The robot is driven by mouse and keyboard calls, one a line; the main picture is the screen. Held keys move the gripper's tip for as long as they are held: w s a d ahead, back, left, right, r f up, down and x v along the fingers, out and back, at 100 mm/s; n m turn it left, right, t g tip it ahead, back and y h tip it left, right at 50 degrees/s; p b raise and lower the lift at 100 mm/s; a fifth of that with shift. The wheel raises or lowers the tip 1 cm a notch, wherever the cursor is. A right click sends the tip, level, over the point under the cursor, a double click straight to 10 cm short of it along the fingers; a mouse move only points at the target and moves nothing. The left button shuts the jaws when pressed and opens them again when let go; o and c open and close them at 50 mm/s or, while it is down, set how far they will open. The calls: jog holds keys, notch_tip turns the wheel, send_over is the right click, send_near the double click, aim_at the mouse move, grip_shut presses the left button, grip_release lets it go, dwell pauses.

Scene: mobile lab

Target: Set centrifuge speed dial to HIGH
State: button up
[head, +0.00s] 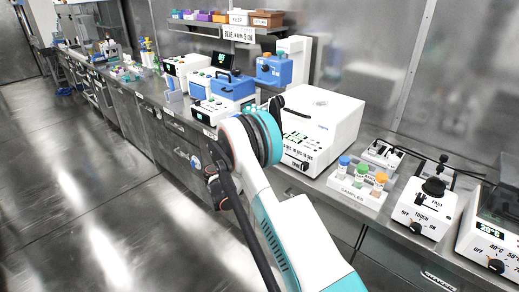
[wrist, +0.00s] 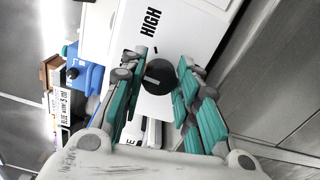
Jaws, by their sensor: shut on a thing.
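In the wrist view, a round black dial (wrist: 158,75) with a pale pointer mark sits on a white panel (wrist: 192,30). The word HIGH (wrist: 150,21) is printed on the panel, above the dial in the picture. My gripper (wrist: 160,70) has its teal and grey fingers on either side of the dial, shut on it. Part of another label shows below, too cropped to read. In the head view, a large white machine (head: 322,112) stands on the bench just right of my arm. My arm hides the dial and my fingers there.
A rack of capped sample tubes (head: 355,192) and a device marked TOUCH (head: 424,207) stand to the right. Blue-and-white devices (head: 232,85) stand to the left, under a shelf of bins (head: 240,18). The floor (head: 85,190) left of the bench is clear.

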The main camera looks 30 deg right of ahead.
jog(key=m, duration=1.1)
jog(key=shift+f, duration=0.2)
jog(key=shift+m, duration=0.3)
jog(key=o, duration=1.1)
jog(key=v, duration=1.2)
jog(key=shift+r, duration=0.15)
